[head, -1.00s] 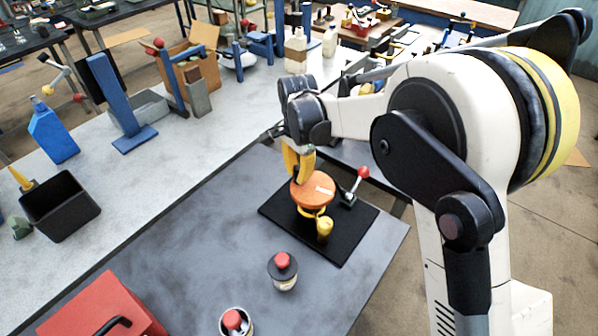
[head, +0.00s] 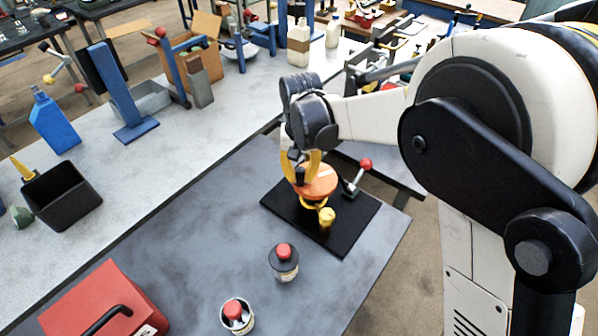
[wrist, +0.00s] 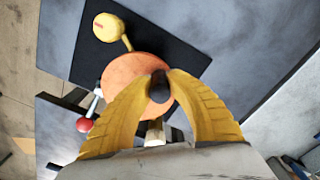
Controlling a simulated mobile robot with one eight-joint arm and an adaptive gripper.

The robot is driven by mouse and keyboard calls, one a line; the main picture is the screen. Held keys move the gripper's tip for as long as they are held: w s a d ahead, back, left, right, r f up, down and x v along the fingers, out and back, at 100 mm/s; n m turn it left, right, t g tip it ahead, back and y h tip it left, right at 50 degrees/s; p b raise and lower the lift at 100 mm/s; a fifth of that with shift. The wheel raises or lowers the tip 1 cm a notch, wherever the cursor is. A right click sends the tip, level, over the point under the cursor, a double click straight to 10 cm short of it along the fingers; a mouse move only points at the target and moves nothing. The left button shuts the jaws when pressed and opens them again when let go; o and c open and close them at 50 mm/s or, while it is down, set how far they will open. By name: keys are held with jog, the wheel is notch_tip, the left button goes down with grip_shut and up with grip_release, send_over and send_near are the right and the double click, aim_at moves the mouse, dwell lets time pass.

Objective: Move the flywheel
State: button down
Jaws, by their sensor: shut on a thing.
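My gripper (head: 306,168) has yellow fingers and comes down at the far left side of the disc. In the wrist view my fingers (wrist: 158,92) are shut on the dark knob, one on each side. Part of the disc is hidden behind the fingers. A yellow part (head: 326,216) stands at the disc's near side.
A red-ball lever (head: 358,175) stands right of the disc. Two red-topped containers (head: 284,263) (head: 238,315) and a red box (head: 100,305) stand nearer on the grey table. The light bench on the left holds a black bin (head: 62,204) and a blue bottle (head: 54,122). The middle of the table is clear.

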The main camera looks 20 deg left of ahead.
aim_at(328, 186)
jog(key=n, duration=0.2)
jog(key=s+d+n, duration=0.1)
jog(key=shift+d+n, duration=0.1)
jog(key=shift+n, duration=0.3)
jog(key=n, duration=0.1)
jog(key=d+n, duration=0.1)
jog(key=shift+s+n, duration=0.15)
jog(key=shift+n, duration=0.15)
jog(key=d+n, duration=0.1)
jog(key=n, duration=0.1)
jog(key=d+n, duration=0.1)
jog(key=n, duration=0.2)
jog(key=shift+b, duration=0.3)
jog(key=n, duration=0.2)
jog(key=d+n, duration=0.1)
jog(key=n, duration=0.1)
jog(key=w+d+n, duration=0.1)
jog(key=n, duration=0.1)
jog(key=shift+w+d+n, duration=0.2)
jog(key=shift+w+n, duration=0.05)
jog(key=shift+n, duration=0.65)
jog(key=shift+w+d+n, duration=0.2)
jog(key=shift+w+n, duration=0.05)
jog(key=shift+n, duration=0.65)
jog(key=shift+w+d+n, duration=0.2)
jog(key=shift+w+n, duration=0.05)
jog(key=shift+n, duration=0.65)
jog(key=c, duration=1.2)
grip_release()
jog(key=shift+c, duration=0.2)
